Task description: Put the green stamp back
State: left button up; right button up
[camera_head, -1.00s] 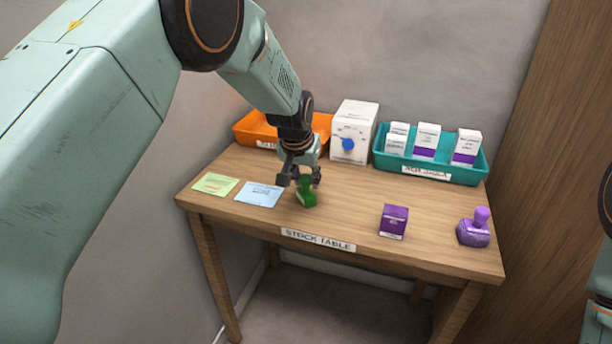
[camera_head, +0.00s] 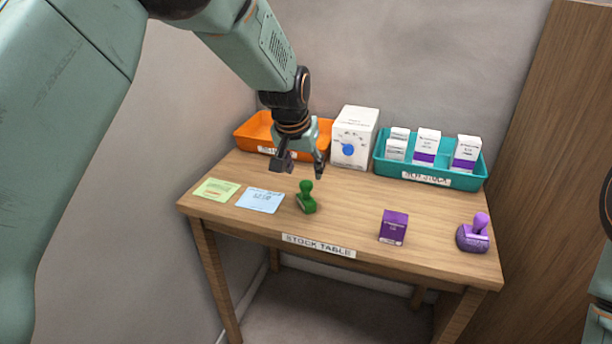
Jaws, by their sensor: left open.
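The green stamp (camera_head: 307,198) stands upright on the wooden stock table (camera_head: 345,212), just right of the blue card (camera_head: 260,200). My left gripper (camera_head: 302,172) is open and empty above and behind the stamp, its fingers spread and apart from it. A purple stamp (camera_head: 474,234) stands near the table's right end. My right gripper is not in view; only a bit of that arm shows at the right edge.
A green card (camera_head: 215,189) lies at the left. An orange tray (camera_head: 254,131), a white box with a blue dial (camera_head: 355,136) and a teal tray (camera_head: 480,178) with white-and-purple boxes line the back. The table centre is clear.

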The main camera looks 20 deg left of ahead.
pick_arm(q)
jog(key=shift+p+v, duration=0.3)
jog(key=shift+v, duration=2.5)
jog(key=shift+f, duration=0.1)
jog(key=s+a+f+g, duration=0.1)
jog(key=s+f, duration=0.7)
jog(key=f, duration=0.3)
jog(key=s+a+f+g, duration=0.1)
jog(key=s+a+f, duration=0.1)
jog(key=s+f, duration=0.75)
jog(key=s+f+g, duration=0.1)
jog(key=s+f, duration=0.4)
jog(key=s, duration=0.8)
jog(key=s+f+g, duration=0.1)
jog(key=s+f, duration=0.4)
jog(key=s, duration=0.7)
jog(key=shift+s+a+f+n, duration=0.25)
jog(key=shift+s+a+n, duration=0.05)
jog(key=shift+s+n, duration=0.1)
jog(key=shift+f, duration=0.2)
